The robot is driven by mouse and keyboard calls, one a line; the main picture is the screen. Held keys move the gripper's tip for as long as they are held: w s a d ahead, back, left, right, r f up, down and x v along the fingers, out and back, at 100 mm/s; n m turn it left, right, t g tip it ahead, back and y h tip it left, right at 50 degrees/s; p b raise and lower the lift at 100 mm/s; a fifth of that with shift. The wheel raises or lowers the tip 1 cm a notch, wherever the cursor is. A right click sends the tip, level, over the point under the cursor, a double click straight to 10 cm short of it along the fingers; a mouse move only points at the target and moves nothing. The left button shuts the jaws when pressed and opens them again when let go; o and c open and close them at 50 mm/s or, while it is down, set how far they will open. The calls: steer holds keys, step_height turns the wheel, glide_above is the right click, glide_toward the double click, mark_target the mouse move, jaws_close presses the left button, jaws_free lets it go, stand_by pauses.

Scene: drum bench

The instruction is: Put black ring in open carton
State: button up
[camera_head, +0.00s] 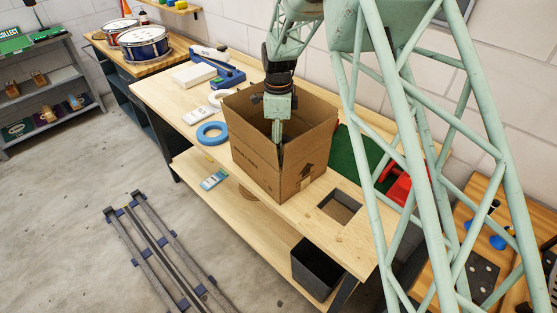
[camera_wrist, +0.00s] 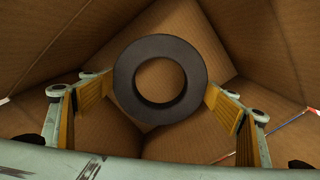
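The open carton (camera_head: 258,160) is a brown cardboard box standing on the wooden bench, its top flaps up. In the wrist view, the black ring (camera_wrist: 124,82) is between the two yellow-padded fingers of my gripper (camera_wrist: 160,85), with a pad against each side. The carton's inner walls and floor (camera_wrist: 205,50) show behind it. The ring looks held above the floor, though the gap is hard to judge. It is hidden in the head view.
A blue tape roll (camera_head: 211,133) and a white roll (camera_head: 218,97) lie left of the carton. A square cutout (camera_head: 340,207) is in the bench to the right, above a dark bin (camera_head: 316,269). A red object (camera_head: 398,187) and green mat (camera_head: 358,155) lie behind.

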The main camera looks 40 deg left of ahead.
steer(key=shift+f, duration=1.6)
steer(key=shift+f, duration=1.85)
steer(key=shift+f, duration=0.2)
steer(key=o, duration=0.6)
steer(key=shift+r, duration=0.2)
step_height(320, 180, up, 12)
